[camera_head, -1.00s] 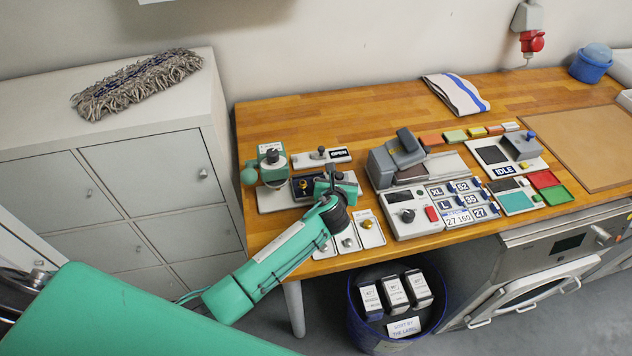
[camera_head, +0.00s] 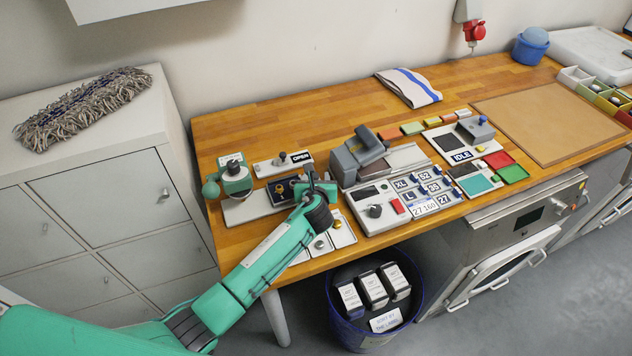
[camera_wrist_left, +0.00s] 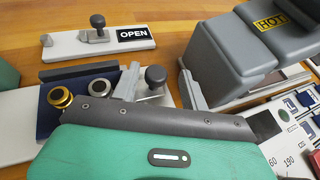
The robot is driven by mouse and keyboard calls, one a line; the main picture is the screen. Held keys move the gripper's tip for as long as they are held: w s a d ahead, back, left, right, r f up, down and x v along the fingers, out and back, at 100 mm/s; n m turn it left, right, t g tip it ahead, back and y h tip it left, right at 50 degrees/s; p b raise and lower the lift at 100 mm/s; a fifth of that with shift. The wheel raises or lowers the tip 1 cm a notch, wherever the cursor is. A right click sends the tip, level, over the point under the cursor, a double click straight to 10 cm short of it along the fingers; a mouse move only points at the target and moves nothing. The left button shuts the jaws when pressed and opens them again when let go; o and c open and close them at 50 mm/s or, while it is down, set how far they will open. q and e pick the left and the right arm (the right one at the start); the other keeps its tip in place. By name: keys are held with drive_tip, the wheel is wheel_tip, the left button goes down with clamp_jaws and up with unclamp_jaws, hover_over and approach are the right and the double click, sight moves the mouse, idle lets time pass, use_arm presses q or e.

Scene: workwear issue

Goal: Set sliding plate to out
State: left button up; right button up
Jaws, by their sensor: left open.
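The dark blue plate (camera_head: 281,191) carries a brass and a steel round fitting and lies on a pale base at the left of the bench. I take it to be the sliding plate. It shows in the left wrist view (camera_wrist_left: 46,121), with a dark round knob (camera_wrist_left: 155,76) at its right end. My left gripper (camera_head: 314,184) is over that right end. In the left wrist view my left gripper (camera_wrist_left: 160,88) is open, its grey fingers on either side of the knob; contact cannot be told. My gripper body hides the plate's near part. My right gripper is out of view.
Behind the plate is a pale strip (camera_head: 271,169) with a small knob and an OPEN sign. A grey press (camera_head: 350,160) marked HOT stands close to the right, and a teal device (camera_head: 236,180) to the left. A blue bin (camera_head: 345,333) stands below the bench edge.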

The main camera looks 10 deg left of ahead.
use_arm(q)
drive_tip(key=b+v, duration=0.2)
drive_tip(key=v, duration=1.1)
drive_tip(key=shift+s+r, duration=0.15)
drive_tip(key=shift+s, duration=0.15)
drive_tip(key=shift+d, duration=0.1)
